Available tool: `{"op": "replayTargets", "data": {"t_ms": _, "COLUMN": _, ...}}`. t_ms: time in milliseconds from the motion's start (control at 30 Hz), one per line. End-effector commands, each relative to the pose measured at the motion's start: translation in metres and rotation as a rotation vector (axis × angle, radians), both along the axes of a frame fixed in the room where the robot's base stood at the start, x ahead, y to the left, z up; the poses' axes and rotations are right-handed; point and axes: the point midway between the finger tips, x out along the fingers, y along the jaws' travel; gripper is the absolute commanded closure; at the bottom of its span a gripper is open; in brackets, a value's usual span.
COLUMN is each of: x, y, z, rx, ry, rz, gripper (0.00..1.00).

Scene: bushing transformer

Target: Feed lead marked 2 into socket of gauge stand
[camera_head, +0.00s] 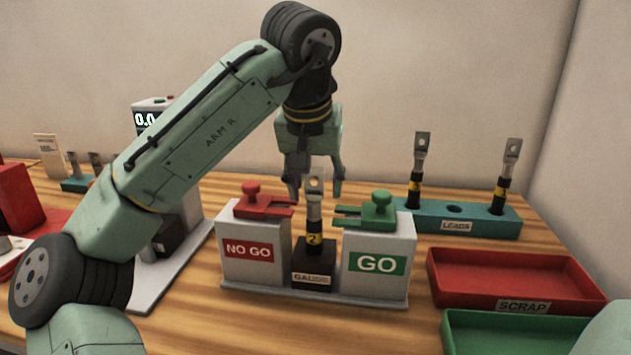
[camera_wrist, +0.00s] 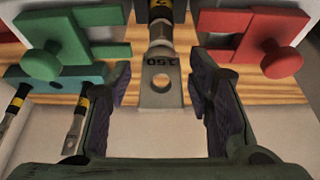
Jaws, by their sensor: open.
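The lead marked 2 (camera_head: 315,225) stands upright in the middle of the gauge stand, its lower end at the dark block labelled GAUGE (camera_head: 313,268). Whether it is fully seated in the socket cannot be told. Its flat lug with a hole, stamped 150, shows in the wrist view (camera_wrist: 160,85). The gauge stand has a red NO GO post (camera_head: 250,255) and a green GO post (camera_head: 376,262).
Behind right, a teal LEADS rack (camera_head: 465,222) holds two leads (camera_head: 417,170) (camera_head: 507,175) with an empty hole between them. A red SCRAP tray (camera_head: 510,280) and a green tray (camera_head: 500,335) lie at front right. A grey instrument with a display (camera_head: 146,120) stands left.

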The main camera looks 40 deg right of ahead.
Motion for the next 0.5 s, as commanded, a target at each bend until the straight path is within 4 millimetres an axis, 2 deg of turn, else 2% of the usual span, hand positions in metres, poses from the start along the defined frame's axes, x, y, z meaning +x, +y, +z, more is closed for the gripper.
{"op": "replayTargets", "data": {"t_ms": 267, "x": -0.001, "y": 0.001, "z": 0.004, "rx": 0.001, "ry": 0.000, "rz": 0.000, "gripper": 0.53}}
{"op": "replayTargets", "data": {"t_ms": 367, "x": -0.004, "y": 0.005, "z": 0.015, "rx": -0.002, "ry": -0.001, "rz": 0.000, "gripper": 0.53}}
{"op": "replayTargets", "data": {"t_ms": 500, "x": -0.011, "y": 0.014, "z": 0.042, "rx": 0.000, "ry": -0.006, "rz": 0.003, "gripper": 0.53}}
